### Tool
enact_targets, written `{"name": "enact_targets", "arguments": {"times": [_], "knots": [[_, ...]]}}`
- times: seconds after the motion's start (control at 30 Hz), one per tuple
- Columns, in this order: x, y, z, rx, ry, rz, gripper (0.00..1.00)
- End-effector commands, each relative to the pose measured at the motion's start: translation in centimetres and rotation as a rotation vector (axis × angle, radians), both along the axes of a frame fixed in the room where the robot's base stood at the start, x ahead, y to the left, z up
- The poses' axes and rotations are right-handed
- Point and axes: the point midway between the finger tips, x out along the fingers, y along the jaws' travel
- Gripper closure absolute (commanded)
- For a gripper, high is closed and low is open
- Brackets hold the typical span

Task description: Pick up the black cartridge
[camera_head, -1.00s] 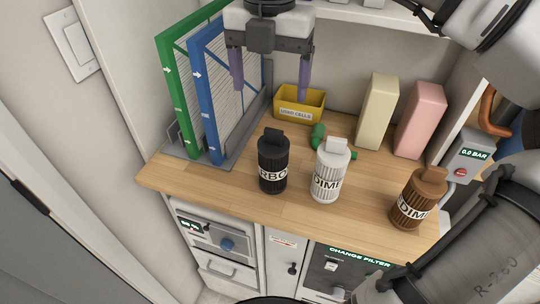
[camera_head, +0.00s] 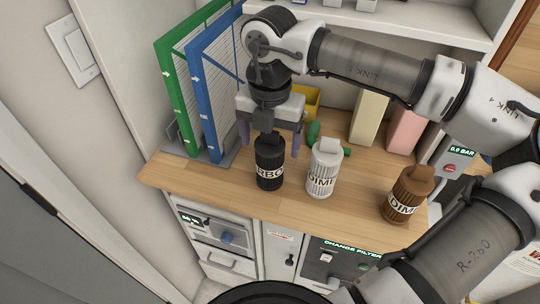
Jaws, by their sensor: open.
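The black cartridge (camera_head: 270,168) stands upright on the wooden counter (camera_head: 232,190), with a white label around it. My gripper (camera_head: 271,146) points down at the cartridge's top. Its jaws are open, with one purple finger to the left of the cartridge's top and one to the right. The fingers look level with the cap or a little behind it; I cannot tell if they touch it. The wrist partly covers the view behind the cartridge.
A white cartridge (camera_head: 323,170) stands close to the right, and a brown one (camera_head: 407,196) farther right. Blue (camera_head: 209,100) and green (camera_head: 172,90) filter panels stand at left. A yellow bin (camera_head: 312,100), a green object (camera_head: 314,132), and cream (camera_head: 368,118) and pink (camera_head: 405,129) blocks are behind.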

Motion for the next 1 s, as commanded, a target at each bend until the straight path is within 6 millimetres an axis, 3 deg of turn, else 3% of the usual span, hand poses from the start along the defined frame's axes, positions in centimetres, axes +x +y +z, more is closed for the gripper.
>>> {"name": "enact_targets", "arguments": {"times": [0.3, 0.8, 1.0], "knots": [[0.0, 0.03, -0.85, 0.001, -0.001, 0.0, 0.18], [0.02, 0.02, -0.79, 0.0, -0.002, 0.0, 0.83], [0.02, 0.01, -0.76, 0.0, -0.002, 0.0, 0.85]]}}
